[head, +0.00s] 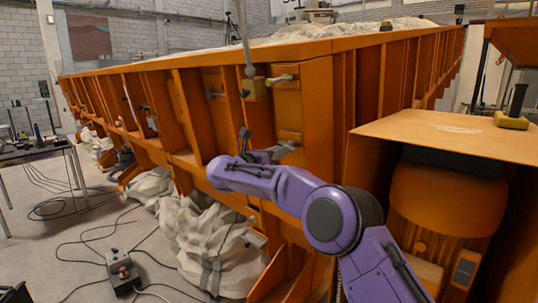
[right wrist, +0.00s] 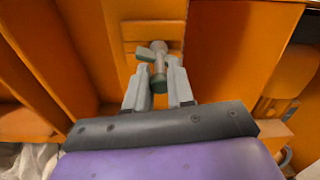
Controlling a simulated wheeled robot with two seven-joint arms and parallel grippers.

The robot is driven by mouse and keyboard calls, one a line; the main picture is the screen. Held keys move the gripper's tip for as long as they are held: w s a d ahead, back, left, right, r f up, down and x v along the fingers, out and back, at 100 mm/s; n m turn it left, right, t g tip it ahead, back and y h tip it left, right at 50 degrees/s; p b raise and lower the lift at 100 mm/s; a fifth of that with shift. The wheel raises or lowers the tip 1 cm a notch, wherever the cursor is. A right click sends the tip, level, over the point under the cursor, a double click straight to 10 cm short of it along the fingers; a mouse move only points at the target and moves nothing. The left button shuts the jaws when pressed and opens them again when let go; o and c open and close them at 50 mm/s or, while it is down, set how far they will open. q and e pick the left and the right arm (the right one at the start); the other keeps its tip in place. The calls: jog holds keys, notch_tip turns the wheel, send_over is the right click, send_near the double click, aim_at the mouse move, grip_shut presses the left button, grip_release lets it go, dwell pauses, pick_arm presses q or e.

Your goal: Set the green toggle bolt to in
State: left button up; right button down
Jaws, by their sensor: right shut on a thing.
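The bolt is mostly hidden there by the gripper. My left gripper is in neither view.
The long orange sandbed (head: 316,128) has upright ribs along its side. More latch-like fittings (head: 281,79) sit above my gripper. An orange housing (head: 440,135) stands at the right. Pale sacks (head: 212,240) and a control box (head: 122,272) with cables lie below left.

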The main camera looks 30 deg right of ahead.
jog(key=shift+r, duration=0.15)
jog(key=c, duration=1.1)
grip_release()
jog(key=shift+o, duration=0.2)
jog(key=shift+w, duration=0.1)
jog(key=shift+a, duration=0.15)
jog(key=b+v, duration=0.3)
jog(key=v, duration=0.7)
jog(key=shift+a, duration=0.15)
